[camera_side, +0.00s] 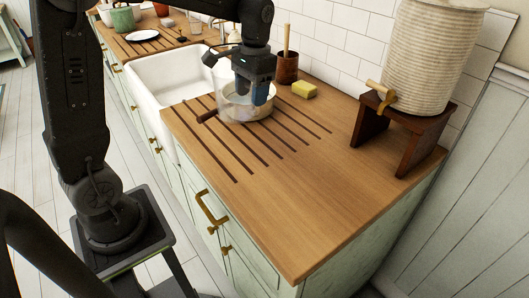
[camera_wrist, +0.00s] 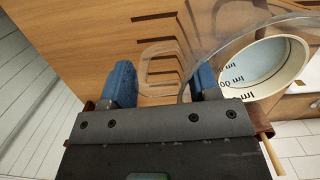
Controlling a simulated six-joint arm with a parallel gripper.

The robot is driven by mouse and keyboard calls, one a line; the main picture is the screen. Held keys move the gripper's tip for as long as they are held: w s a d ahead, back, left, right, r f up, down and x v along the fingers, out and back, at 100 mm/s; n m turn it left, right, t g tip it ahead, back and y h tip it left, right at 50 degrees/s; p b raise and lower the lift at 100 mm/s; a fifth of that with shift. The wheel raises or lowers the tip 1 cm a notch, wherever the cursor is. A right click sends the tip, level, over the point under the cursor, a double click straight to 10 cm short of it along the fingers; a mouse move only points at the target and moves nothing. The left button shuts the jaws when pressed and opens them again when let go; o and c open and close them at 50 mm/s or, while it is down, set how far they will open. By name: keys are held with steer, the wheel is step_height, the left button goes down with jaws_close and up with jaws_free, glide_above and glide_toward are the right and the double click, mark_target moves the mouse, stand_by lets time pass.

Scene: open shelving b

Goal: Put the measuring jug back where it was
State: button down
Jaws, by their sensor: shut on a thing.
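My gripper (camera_side: 263,97) points down with blue fingers at the jug's right side. In the wrist view my gripper (camera_wrist: 162,80) has the jug's clear handle (camera_wrist: 146,65) between its fingers and is shut on it. The jug's round rim arches to the right there, with dark ml marks showing. I cannot tell whether the jug's base touches anything.
A utensil pot (camera_side: 287,68) and yellow sponge (camera_side: 304,90) are behind, a white sink (camera_side: 160,84) left, a crock (camera_side: 432,55) on a stand (camera_side: 412,122) right. The front counter is clear.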

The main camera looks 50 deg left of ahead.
steer(key=shift+m, duration=0.6)
steer(key=shift+w+d+f, duration=0.2)
steer(key=shift+d+f, duration=1.35)
steer(key=shift+d, duration=0.1)
steer(key=shift+w+d+f, duration=0.25)
steer(key=shift+d+f, duration=1.25)
steer(key=shift+d, duration=0.2)
steer(key=shift+w+d+f, duration=0.2)
steer(key=shift+d+f, duration=1.35)
steer(key=shift+d, duration=0.1)
steer(key=shift+f, duration=0.15)
steer(key=shift+c, duration=1.8)
jaws_free()
